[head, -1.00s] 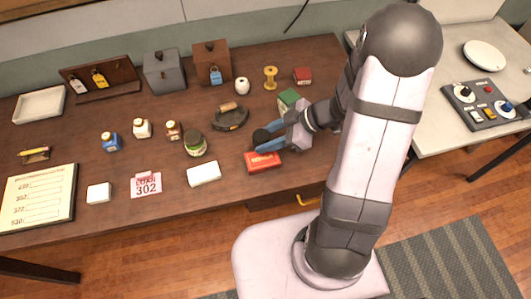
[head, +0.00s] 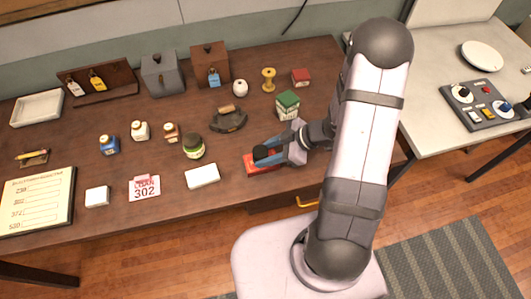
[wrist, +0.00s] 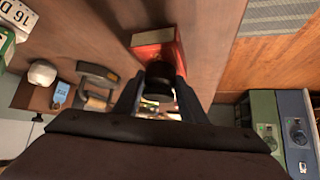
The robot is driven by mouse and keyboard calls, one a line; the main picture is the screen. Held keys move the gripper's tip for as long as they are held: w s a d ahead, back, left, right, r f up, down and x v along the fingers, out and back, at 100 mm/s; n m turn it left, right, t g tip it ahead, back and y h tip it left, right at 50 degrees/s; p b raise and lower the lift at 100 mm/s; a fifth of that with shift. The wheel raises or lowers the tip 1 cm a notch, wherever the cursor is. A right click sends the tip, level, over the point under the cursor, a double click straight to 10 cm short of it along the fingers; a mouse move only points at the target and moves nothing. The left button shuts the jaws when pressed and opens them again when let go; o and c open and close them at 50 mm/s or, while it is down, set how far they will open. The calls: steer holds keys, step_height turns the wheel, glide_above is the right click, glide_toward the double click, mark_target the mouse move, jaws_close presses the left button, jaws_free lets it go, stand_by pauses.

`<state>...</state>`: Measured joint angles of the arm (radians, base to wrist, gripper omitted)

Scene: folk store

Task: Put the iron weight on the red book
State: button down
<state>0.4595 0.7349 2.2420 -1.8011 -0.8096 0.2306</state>
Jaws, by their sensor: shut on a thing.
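The iron weight (head: 260,152) is a small dark, rounded piece held between the blue fingers of my gripper (head: 266,158). In the wrist view the dark weight (wrist: 160,71) shows between the fingertips, in front of the red book (wrist: 154,38). The red book (head: 249,170) lies flat near the table's front edge. My gripper is shut on the weight and is over the book in the head view, covering much of it. I cannot tell whether the weight touches the book.
A green box (head: 288,103) stands just behind my gripper.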

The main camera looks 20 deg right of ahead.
steer(key=shift+f, duration=0.1)
stand_by(0.3)
steer(key=c, duration=1.1)
jaws_free()
steer(key=shift+f, duration=0.1)
